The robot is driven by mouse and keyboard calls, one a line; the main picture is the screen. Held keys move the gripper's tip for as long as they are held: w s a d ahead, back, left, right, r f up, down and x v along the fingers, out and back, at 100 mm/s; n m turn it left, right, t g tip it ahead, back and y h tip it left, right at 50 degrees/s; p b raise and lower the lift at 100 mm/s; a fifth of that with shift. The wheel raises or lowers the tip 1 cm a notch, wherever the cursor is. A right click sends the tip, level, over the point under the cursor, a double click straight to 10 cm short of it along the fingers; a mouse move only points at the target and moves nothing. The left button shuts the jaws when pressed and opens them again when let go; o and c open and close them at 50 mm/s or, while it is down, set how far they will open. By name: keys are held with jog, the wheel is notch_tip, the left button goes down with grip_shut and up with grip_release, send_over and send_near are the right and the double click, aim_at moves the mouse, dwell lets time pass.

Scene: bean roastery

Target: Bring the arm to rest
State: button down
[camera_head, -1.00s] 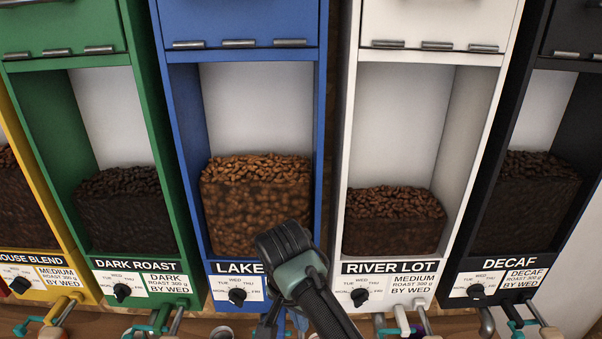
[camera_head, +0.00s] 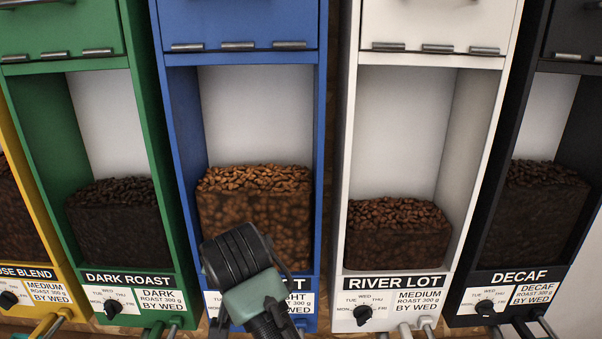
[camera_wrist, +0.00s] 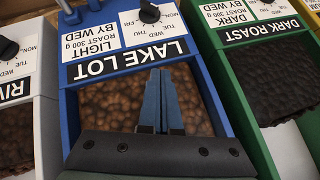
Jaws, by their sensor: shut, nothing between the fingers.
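My gripper (camera_wrist: 162,98) shows in the wrist view with its two blue-grey fingers together and nothing between them. It is in front of the blue Lake Lot bin (camera_wrist: 75,130), with the beans behind the fingers. In the head view my arm's dark and green links cover much of that blue bin's (camera_head: 322,130) label and dial. The fingers themselves are hidden in the head view.
A green Dark Roast bin (camera_head: 150,130) stands left of the blue one, with a yellow bin (camera_head: 20,170) beyond. A white River Lot bin (camera_head: 480,130) and a black Decaf bin (camera_head: 515,130) stand right. Handles stick out below the labels.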

jog(key=s+a+r+n+t+y+b, duration=0.1)
jog(key=s+r+n+t+y+b, duration=0.25)
jog(key=r+t+b, duration=0.95)
jog(key=s+d+r+t+h+p, duration=0.1)
jog(key=s+d+r+t+h, duration=0.2)
jog(key=s+d+r, duration=0.3)
jog(key=s+d+r+m+t+h+p, duration=0.1)
jog(key=s+d+r+t+h, duration=0.2)
jog(key=s+d+r, duration=0.3)
jog(key=s+r, duration=0.3)
jog(key=s, duration=0.2)
jog(key=shift+d+r+p, duration=0.25)
jog(key=shift+d+p, duration=0.1)
jog(key=shift+w+m, duration=0.1)
jog(key=shift+m, duration=0.15)
